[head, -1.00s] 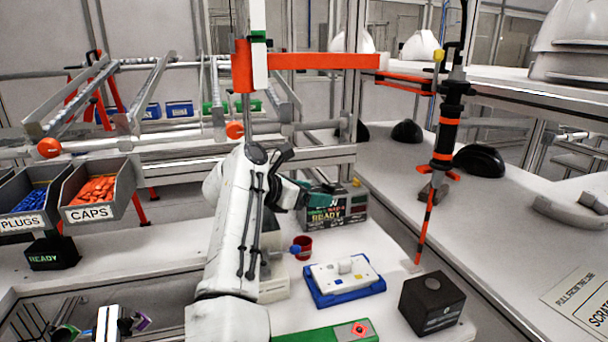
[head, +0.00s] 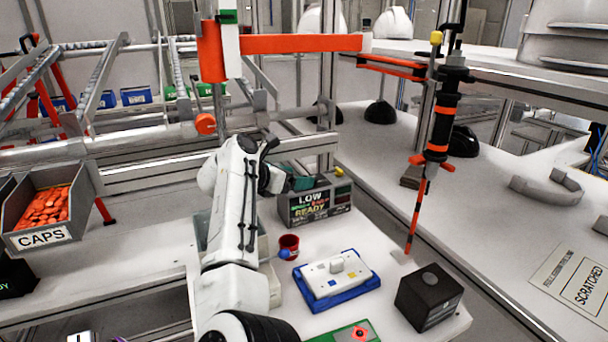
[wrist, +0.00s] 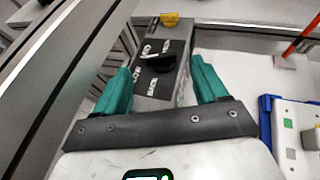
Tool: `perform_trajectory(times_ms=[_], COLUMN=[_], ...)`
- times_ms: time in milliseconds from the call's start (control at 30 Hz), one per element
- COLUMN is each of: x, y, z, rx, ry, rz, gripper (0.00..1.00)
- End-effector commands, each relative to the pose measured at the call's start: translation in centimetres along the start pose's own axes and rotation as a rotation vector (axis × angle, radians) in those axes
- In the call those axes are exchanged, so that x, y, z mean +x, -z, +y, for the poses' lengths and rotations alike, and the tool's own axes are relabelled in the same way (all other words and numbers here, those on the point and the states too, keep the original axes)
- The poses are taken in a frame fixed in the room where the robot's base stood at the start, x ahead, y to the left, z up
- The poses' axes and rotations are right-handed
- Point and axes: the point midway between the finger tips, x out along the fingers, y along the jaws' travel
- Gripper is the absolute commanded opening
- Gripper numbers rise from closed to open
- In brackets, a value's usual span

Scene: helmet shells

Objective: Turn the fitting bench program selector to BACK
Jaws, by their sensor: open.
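The fitting bench program selector is a grey box (head: 315,205) whose front display reads LOW and READY in the head view. In the wrist view its top face (wrist: 166,90) carries a black knob (wrist: 158,63) with a white mark, ringed by labels; LOW and BACK are readable. My gripper (wrist: 160,72) is open, its teal fingers apart on either side of the knob in the picture and nothing between them. Contact with the knob cannot be told. In the head view my gripper (head: 301,183) is over the box's upper left, hiding the knob.
A yellow part (wrist: 169,18) sits at the box's far end. An orange-black hanging tool (head: 440,130) is to the right. A metal rail runs behind.

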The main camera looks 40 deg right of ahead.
Motion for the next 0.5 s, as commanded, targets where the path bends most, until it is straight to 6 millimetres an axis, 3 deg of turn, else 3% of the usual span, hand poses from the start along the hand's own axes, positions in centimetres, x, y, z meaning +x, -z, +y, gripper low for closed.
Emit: perform_trajectory(times_ms=[200,500], x=[3.0,4.1], y=[-0.1,0.1], z=[-0.1,0.0], rx=[-0.001,0.000], ry=[0.002,0.000], rz=[-0.001,0.000], gripper=[0.72,0.72])
